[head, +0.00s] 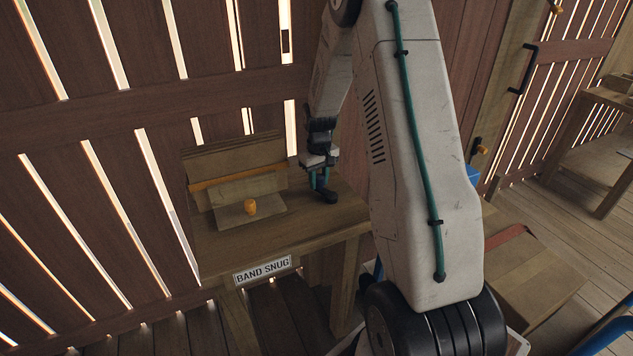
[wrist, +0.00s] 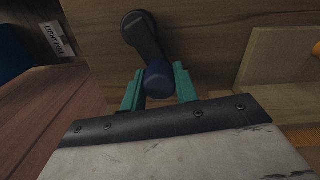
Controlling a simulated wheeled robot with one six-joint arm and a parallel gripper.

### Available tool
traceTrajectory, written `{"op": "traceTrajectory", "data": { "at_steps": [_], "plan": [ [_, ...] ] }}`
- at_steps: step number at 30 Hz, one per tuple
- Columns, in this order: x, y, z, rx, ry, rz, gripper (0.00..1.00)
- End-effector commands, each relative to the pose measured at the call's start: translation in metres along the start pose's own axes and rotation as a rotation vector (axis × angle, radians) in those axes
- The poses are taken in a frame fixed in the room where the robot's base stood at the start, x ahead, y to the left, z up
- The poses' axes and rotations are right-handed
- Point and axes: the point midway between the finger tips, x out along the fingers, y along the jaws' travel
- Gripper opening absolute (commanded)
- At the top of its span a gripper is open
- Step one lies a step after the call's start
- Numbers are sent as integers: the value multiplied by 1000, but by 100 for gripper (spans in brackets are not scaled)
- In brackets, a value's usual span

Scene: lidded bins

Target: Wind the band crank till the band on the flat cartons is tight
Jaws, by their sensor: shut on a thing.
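The flat cartons (head: 232,160) stand leaning at the back of a wooden table, with an orange band (head: 236,178) across them. I cannot tell from this distance how tight the band is. The dark band crank (head: 328,196) is on the table to the right of the cartons. In the wrist view its dark arm (wrist: 141,33) runs up and left from a rounded blue knob (wrist: 158,79). My gripper (head: 321,180) points down at the crank. Its green fingers stand on both sides of the knob in the wrist view (wrist: 158,90), shut on it.
A yellow-orange knob (head: 250,206) stands in front of the cartons. A "BAND SNUG" sign (head: 262,270) hangs on the table's front edge. A slatted wooden wall (head: 100,130) is close behind. A brown box (head: 520,265) with a red strip stands at right, beyond my arm.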

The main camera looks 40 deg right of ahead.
Motion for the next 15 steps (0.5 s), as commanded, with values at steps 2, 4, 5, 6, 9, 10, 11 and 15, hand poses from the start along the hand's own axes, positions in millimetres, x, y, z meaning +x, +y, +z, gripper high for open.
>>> {"op": "traceTrajectory", "data": {
  "at_steps": [2, 4, 5, 6, 9, 10, 11, 15],
  "plan": [
    [-1, 5, -2, 73, 4, 1, 7],
    [-1, 8, -2, 140, 4, 1, 7],
    [-1, 10, -2, 169, 4, 1, 7],
    [-1, 12, -3, 207, 4, 1, 7],
    [-1, 17, -3, 302, 4, 1, 7],
    [-1, 18, -3, 331, 4, 1, 7],
    [-1, 20, -3, 359, 4, 1, 7],
    [-1, 27, -1, 492, 5, 1, 7]
  ]
}}
